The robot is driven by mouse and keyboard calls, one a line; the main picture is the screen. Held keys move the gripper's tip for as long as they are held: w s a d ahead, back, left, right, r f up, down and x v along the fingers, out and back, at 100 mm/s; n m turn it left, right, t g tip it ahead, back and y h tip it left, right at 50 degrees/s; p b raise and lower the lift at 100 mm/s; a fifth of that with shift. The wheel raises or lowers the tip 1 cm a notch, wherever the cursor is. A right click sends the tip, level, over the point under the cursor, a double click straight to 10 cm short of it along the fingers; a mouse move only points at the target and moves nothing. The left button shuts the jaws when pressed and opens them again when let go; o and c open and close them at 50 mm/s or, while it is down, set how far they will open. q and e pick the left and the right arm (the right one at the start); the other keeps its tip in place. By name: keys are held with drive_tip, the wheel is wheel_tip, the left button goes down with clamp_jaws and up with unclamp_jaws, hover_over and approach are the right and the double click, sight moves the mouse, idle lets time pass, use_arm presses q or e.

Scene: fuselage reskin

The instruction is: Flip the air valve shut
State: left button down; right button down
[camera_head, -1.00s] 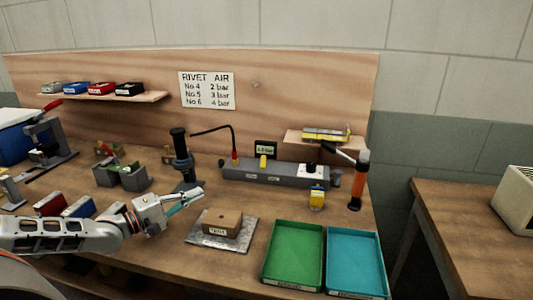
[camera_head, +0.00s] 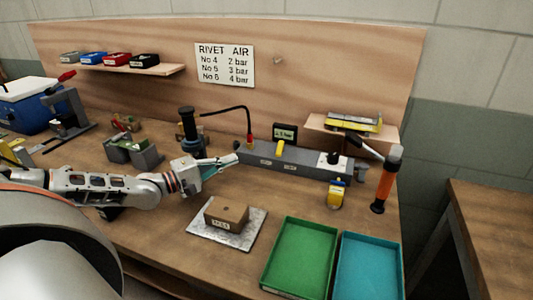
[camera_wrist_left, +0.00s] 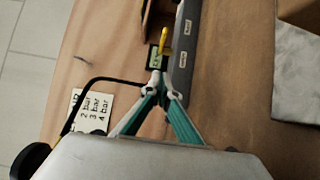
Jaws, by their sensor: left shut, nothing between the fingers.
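A long grey air manifold (camera_head: 300,164) lies at the back of the bench; it also shows in the left wrist view (camera_wrist_left: 186,50). A yellow lever (camera_head: 283,151), which looks like the air valve, stands on it and shows upright in the left wrist view (camera_wrist_left: 165,42). My left gripper (camera_head: 235,158) is shut and empty at the manifold's left end. In the left wrist view its closed green and grey fingertips (camera_wrist_left: 160,72) point towards the lever, with a small gap. My right gripper is not in view.
A small gauge display (camera_head: 285,133) stands behind the lever. A black hose (camera_head: 228,110) arches to a red fitting (camera_head: 250,142) close to my gripper. A brown block (camera_head: 227,213) on a metal plate (camera_head: 247,236) and a green tray (camera_head: 300,258) lie in front.

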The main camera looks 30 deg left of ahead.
sight(280, 151)
use_arm(q)
drive_tip(key=b+x, duration=0.1)
drive_tip(key=x, duration=0.7)
drive_tip(key=shift+w+b, duration=0.3)
drive_tip(key=shift+w, duration=0.05)
drive_tip(key=d, duration=0.1)
drive_tip(key=w+d, duration=0.1)
drive_tip(key=shift+w+d+r+p, duration=0.1)
drive_tip(key=shift+w+d+p, duration=0.2)
drive_tip(key=shift+w+d, duration=0.3)
drive_tip(key=shift+d, duration=0.4)
